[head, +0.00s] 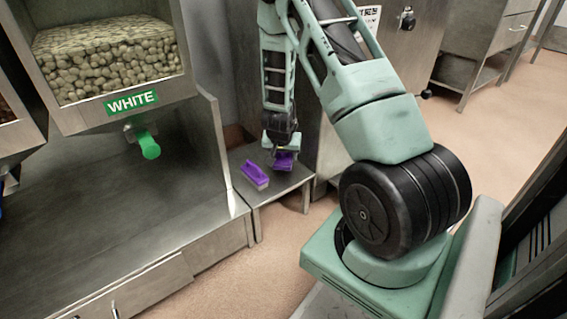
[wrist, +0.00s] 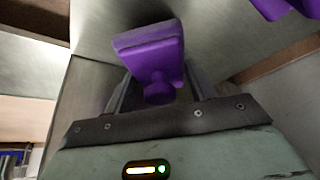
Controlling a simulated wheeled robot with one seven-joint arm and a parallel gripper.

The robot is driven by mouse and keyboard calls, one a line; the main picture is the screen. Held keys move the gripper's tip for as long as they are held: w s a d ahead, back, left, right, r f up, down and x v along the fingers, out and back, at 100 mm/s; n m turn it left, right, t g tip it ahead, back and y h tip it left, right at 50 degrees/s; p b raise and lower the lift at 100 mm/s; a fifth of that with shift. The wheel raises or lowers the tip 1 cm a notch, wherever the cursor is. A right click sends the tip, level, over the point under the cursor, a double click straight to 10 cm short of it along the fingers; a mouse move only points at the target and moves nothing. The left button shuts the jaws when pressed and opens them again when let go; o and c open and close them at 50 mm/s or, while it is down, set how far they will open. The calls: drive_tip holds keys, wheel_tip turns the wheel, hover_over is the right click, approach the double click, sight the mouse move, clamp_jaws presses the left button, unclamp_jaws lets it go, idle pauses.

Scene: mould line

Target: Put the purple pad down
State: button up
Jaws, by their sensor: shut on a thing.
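A purple pad (head: 284,161) with a handle is in my gripper (head: 282,152), over the small low steel stand. In the wrist view the two fingers stand either side of the handle of this pad (wrist: 150,45), and its wide flat part lies beyond them. I cannot tell whether the held pad touches the stand. A second purple pad (head: 255,175) with a loop handle lies on the stand, just left of my gripper. Part of it appears to show at the top right of the wrist view (wrist: 284,8).
The low stand (head: 284,190) has bare metal in front of my gripper. A steel bench (head: 130,215) and a bin labelled WHITE (head: 131,101) with a green spout (head: 148,145) are to the left. A steel cabinet (head: 335,150) stands close on the right.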

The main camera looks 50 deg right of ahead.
wheel_tip(320, 180, down, 2)
drive_tip(key=shift+f+b, duration=0.2)
drive_tip(key=shift+b, duration=0.4)
drive_tip(key=shift+r, duration=0.15)
drive_tip(key=o, duration=1)
